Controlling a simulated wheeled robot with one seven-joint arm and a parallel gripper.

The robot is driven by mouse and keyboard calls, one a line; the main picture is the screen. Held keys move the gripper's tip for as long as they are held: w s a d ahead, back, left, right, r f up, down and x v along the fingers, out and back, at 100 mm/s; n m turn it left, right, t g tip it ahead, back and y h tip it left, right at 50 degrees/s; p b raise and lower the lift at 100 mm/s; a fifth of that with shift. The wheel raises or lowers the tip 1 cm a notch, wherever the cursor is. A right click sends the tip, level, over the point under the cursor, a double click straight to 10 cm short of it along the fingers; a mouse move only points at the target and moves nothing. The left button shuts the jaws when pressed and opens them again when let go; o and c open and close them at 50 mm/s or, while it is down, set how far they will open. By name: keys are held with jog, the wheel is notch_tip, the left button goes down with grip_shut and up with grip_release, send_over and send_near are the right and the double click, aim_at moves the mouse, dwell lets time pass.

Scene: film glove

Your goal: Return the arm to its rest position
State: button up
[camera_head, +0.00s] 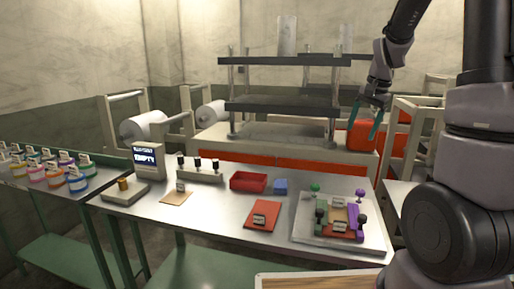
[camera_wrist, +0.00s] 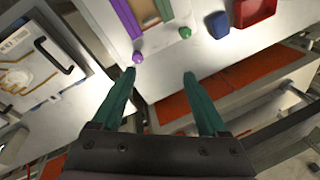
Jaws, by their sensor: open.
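My gripper (camera_head: 368,118) hangs from my arm at the upper right of the head view, above the back right part of the metal table (camera_head: 150,207). Its two green fingers are spread apart. In the wrist view, my gripper (camera_wrist: 160,75) is open with nothing between the fingertips. Beyond the fingertips lies a white board with purple and green bars, which also shows as a light fixture plate (camera_head: 300,231) on the table in the head view. The gripper is clear of it.
A red tray (camera_head: 248,181), a blue block (camera_head: 280,187) and an orange-red card (camera_head: 263,215) lie on the table. A display reading EMPTY (camera_head: 146,160) stands at its left. A press frame (camera_head: 290,103) and an orange box (camera_head: 360,136) are behind. Colored containers (camera_head: 55,176) fill the left bench.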

jog(key=s+a+r+n+t, duration=0.1)
jog(key=s+a+r, duration=0.2)
jog(key=s, duration=0.4)
jog(key=s+a+r+n+t, duration=0.2)
jog(key=s+a+r, duration=0.1)
jog(key=s+r, duration=0.2)
jog(key=s+a+r+n+t, duration=0.1)
jog(key=s+r, duration=0.3)
jog(key=s, duration=0.5)
jog(key=shift+s+a+r+n+t+y, duration=0.15)
jog(key=shift+a+r+n+t+y, duration=0.3)
jog(key=shift+a, duration=0.45)
